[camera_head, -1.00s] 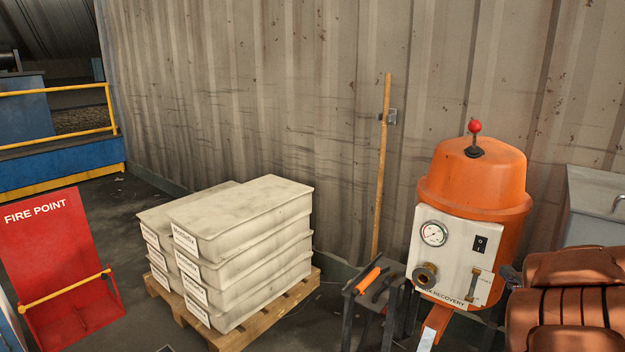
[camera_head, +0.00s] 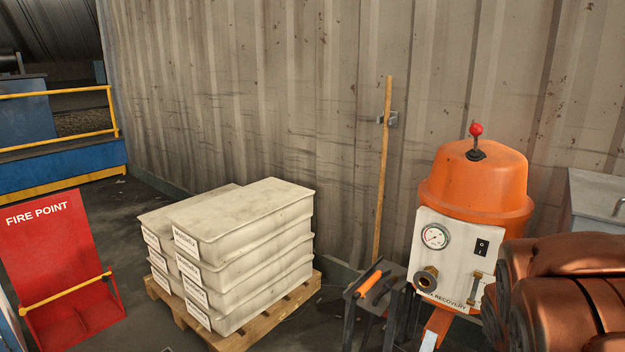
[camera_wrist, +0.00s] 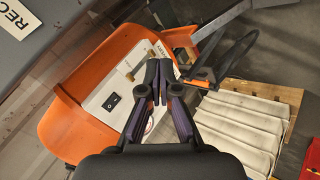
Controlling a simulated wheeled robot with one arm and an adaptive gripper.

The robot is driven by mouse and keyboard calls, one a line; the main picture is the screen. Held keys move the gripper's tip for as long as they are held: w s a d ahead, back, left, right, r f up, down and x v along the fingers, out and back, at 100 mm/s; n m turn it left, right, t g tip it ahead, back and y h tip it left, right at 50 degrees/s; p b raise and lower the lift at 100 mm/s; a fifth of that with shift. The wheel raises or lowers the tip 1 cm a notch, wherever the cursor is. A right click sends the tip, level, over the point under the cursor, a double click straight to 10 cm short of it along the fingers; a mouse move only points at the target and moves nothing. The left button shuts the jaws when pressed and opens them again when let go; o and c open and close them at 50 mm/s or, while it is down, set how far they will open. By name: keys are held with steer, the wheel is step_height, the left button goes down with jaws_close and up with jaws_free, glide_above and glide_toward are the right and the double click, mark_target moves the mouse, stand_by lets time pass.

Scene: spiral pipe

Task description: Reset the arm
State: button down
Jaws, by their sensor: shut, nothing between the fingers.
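My gripper (camera_wrist: 160,80) shows in the wrist view with its dark fingers together and nothing between them. It is in front of the orange recovery machine (camera_wrist: 65,118) and its white panel (camera_wrist: 112,92), without visible contact. In the head view the orange machine (camera_head: 478,185) stands at the right, with a red-knobbed lever on top and a gauge, switch and brass fitting on its panel. My copper-coloured arm (camera_head: 565,295) fills the lower right corner of the head view and hides part of the machine. My gripper is outside the head view.
White lidded boxes (camera_head: 250,225) are stacked on a wooden pallet (camera_head: 255,335) at centre left. A red fire point stand (camera_head: 55,255) is at the left. A small dark stand with an orange-handled tool (camera_head: 368,282) and a wooden pole (camera_head: 383,170) are left of the machine.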

steer(key=s+a+f+m+g+y, duration=0.2)
steer(key=s+a+m+g+y, duration=0.5)
steer(key=s+a, duration=1.65)
step_height(320, 180, up, 25)
steer(key=s+n+g+h+p, duration=0.1)
steer(key=s+n+p, duration=0.1)
steer(key=p, duration=2.1)
steer(key=shift+s+d+f+n, duration=0.2)
steer(key=shift+n, duration=0.3)
